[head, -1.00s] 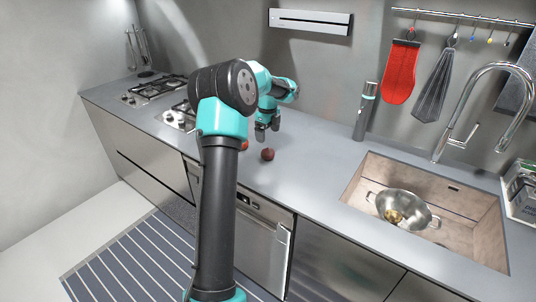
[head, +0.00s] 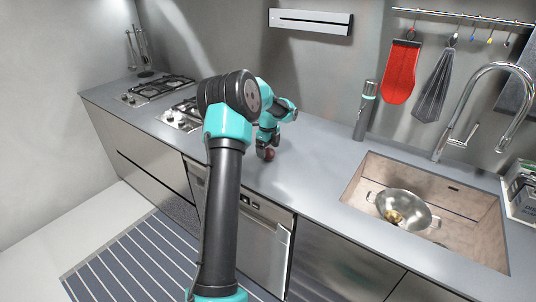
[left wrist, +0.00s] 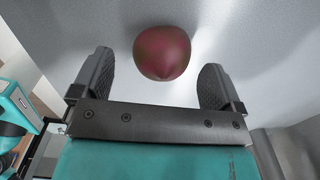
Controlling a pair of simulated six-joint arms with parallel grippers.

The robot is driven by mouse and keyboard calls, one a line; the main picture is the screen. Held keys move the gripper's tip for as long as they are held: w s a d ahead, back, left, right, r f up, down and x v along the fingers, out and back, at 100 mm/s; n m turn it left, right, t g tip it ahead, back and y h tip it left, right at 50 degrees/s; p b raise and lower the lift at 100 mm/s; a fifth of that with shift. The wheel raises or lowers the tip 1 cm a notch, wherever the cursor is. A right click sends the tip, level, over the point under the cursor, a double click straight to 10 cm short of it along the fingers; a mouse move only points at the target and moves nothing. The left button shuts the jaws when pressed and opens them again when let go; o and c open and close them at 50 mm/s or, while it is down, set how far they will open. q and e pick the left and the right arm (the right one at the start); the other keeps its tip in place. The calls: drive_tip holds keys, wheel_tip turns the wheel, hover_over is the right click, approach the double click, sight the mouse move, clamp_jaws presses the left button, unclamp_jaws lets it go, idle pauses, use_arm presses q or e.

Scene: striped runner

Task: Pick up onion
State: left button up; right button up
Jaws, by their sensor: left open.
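The onion (head: 270,154), a small dark red round thing, rests on the grey countertop in the head view. In the left wrist view the onion (left wrist: 162,52) is reddish with a brownish tint and shows at the upper middle. My left gripper (head: 264,148) is open and low over the counter at the onion. In the left wrist view its two fingers stand left and right of the onion, with a visible gap on each side. The gripper partly covers the onion in the head view. My right gripper is in no view.
A sink (head: 363,196) to the right holds a metal colander (head: 415,206) with something yellowish-brown in it. A dark cylinder (head: 364,112) stands by the wall. A gas hob (head: 150,90) is at the left. The counter (head: 315,155) between onion and sink is clear.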

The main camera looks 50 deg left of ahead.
sight(268, 153)
use_arm(q)
wheel_tip(268, 153, down, 3)
drive_tip(key=shift+a+f, duration=0.1)
idle(0.5)
drive_tip(key=c, duration=1.1)
